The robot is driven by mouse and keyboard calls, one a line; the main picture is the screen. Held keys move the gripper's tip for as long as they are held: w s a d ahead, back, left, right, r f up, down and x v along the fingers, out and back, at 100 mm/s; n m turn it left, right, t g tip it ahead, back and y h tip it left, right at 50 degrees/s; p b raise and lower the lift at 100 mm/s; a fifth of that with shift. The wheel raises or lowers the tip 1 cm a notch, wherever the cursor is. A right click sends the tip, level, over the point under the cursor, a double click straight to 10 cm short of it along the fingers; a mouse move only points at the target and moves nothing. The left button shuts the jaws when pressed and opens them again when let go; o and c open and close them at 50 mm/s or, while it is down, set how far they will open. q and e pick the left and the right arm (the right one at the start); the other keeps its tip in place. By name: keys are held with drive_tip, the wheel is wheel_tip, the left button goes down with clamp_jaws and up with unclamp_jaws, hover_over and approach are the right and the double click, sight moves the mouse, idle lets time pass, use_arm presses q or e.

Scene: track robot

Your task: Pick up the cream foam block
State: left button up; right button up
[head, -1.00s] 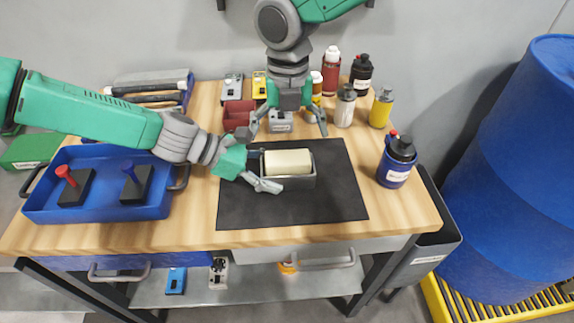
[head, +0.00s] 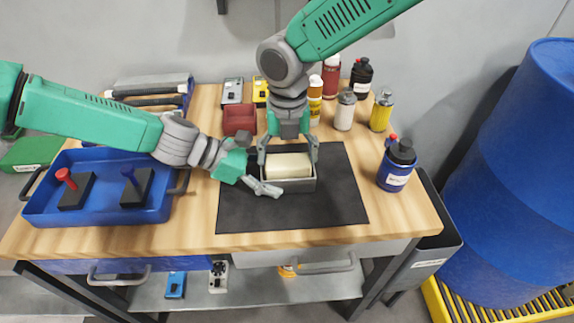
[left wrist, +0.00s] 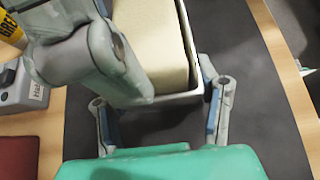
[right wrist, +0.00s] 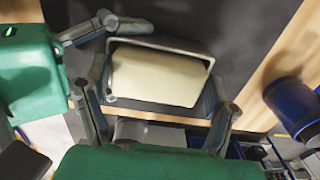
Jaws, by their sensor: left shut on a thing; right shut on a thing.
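The cream foam block (head: 288,166) lies in an open grey box (head: 290,185) on a black mat. The block also shows in the left wrist view (left wrist: 155,40) and the right wrist view (right wrist: 156,77). My right gripper (head: 288,155) comes down from above, with its fingers at the block's two ends, shut on the block. Its fingertips are partly hidden at the box edge. My left gripper (head: 258,165) is at the box's left end, with fingers along both long sides, shut on the box. The block still sits low between the box walls.
The black mat (head: 340,200) is clear right of the box. A blue bottle (head: 396,165) stands beside it. Several bottles and a dark red bin (head: 239,119) stand behind. A blue tray (head: 100,207) with tools is at the left.

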sight(288, 156)
drive_tip(key=shift+r, duration=0.1)
wheel_tip(288, 156, up, 10)
idle(0.4)
use_arm(q)
drive_tip(key=o, duration=1.4)
